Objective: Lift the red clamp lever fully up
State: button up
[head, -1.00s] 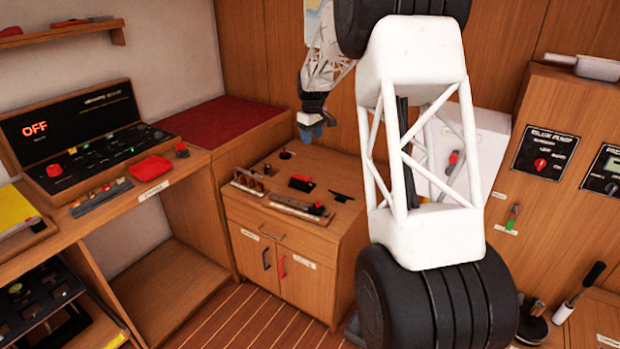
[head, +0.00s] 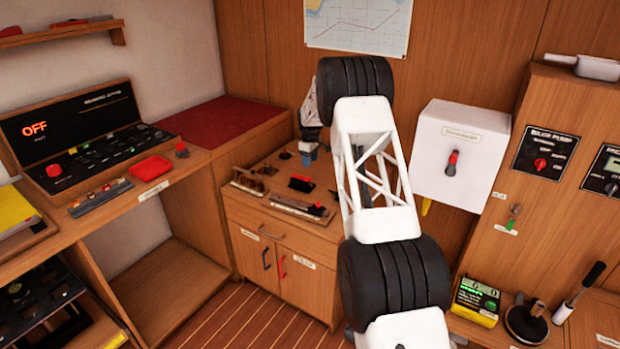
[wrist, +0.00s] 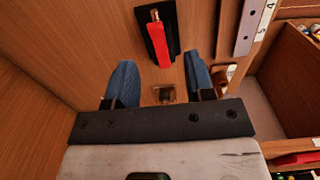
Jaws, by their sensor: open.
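The red clamp lever (wrist: 161,46) shows at the top middle of the wrist view. It lies along a black base, with a metallic tip at its far end. In the head view, the small black clamp with a trace of red (head: 301,183) on the wooden cabinet top appears to be the same thing. My gripper (wrist: 161,80) is open, its two blue fingers apart and nothing between them. The lever lies beyond the fingertips, roughly centred between them, with no visible contact. In the head view my gripper (head: 308,152) is above the cabinet top, behind the clamp.
A slotted holder (head: 248,182) and a tray with dark items (head: 298,205) sit near the clamp on the cabinet top. A panel reading OFF (head: 70,135) stands left.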

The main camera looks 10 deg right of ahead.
aim_at(310, 177)
jog(key=shift+w+d+f, duration=0.1)
jog(key=shift+w+f, duration=0.35)
jog(key=shift+f, duration=0.4)
jog(key=shift+f, duration=0.1)
jog(key=shift+f, duration=3.8)
jog(key=shift+c, duration=0.5)
grip_shut()
